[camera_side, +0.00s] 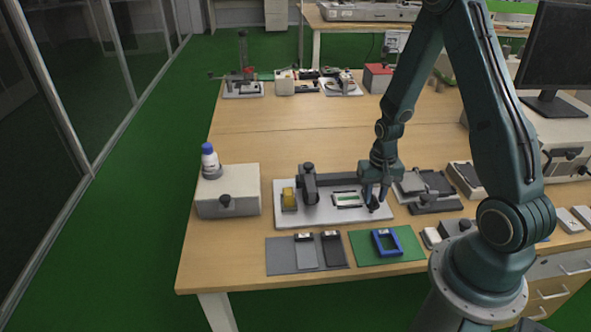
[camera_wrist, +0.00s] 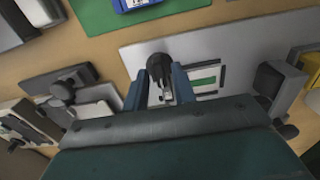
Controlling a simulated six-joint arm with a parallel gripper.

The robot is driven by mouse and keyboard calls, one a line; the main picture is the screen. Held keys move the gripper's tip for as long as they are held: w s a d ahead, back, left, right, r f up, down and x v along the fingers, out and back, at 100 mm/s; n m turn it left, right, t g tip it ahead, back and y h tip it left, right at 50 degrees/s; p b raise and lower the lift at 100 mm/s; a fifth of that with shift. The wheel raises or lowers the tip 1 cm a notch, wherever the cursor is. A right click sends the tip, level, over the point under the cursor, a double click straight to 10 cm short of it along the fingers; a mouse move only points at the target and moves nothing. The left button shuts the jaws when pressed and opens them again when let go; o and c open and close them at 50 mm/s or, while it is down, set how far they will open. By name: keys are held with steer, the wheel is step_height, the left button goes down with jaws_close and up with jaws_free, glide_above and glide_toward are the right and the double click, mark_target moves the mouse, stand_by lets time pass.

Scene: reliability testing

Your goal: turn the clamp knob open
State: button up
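A black clamp knob (camera_side: 374,204) stands at the right end of a light fixture plate (camera_side: 330,219). The knob also shows in the wrist view (camera_wrist: 160,67), with the plate (camera_wrist: 232,45) around it. My gripper (camera_side: 375,198) points down over the knob. In the wrist view its two blue fingers (camera_wrist: 160,75) stand apart, one on each side of the knob. A narrow gap seems to remain, but contact is hard to judge. A white part with a green strip (camera_side: 347,199) lies on the plate left of the knob. A dark clamp arm (camera_side: 338,180) runs behind it.
A yellow block (camera_side: 289,196) sits at the plate's left end. A box with a blue-capped bottle (camera_side: 209,160) stands farther left. A grey mat (camera_side: 281,257) and a green mat with a blue frame (camera_side: 387,242) lie in front. Dark fixtures (camera_side: 432,188) stand close on the right.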

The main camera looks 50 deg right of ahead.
jaws_close()
